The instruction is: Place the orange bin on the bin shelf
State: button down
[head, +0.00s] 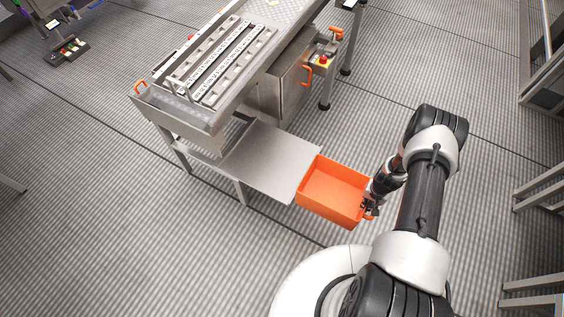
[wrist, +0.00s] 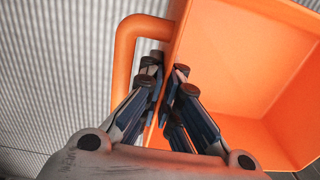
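The orange bin (head: 332,188) is an open-topped box at the right end of the bin shelf (head: 268,160), a flat bare grey metal plate low under the machine. The bin's left side meets or slightly overlaps the shelf's right edge; I cannot tell whether they touch. My gripper (head: 371,206) is at the bin's right wall, by its handle. In the wrist view, my gripper (wrist: 167,70) is shut on the bin's wall (wrist: 245,60), with one finger side in the handle loop and the other inside the bin. The bin looks empty. Its underside is hidden.
The machine (head: 215,60) with slotted trays stands above and behind the shelf. A control box with a red button (head: 323,60) and metal legs stand right of it. Metal frames (head: 540,190) line the right edge. Striped floor in front and to the left is clear.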

aim_at(266, 168)
jog(key=i+j, duration=0.2)
jog(key=j, duration=0.25)
jog(key=i+j+u, duration=0.1)
jog(key=i+j, duration=0.15)
jog(key=j, duration=0.2)
jog(key=i+j, duration=0.2)
jog(key=j, duration=0.2)
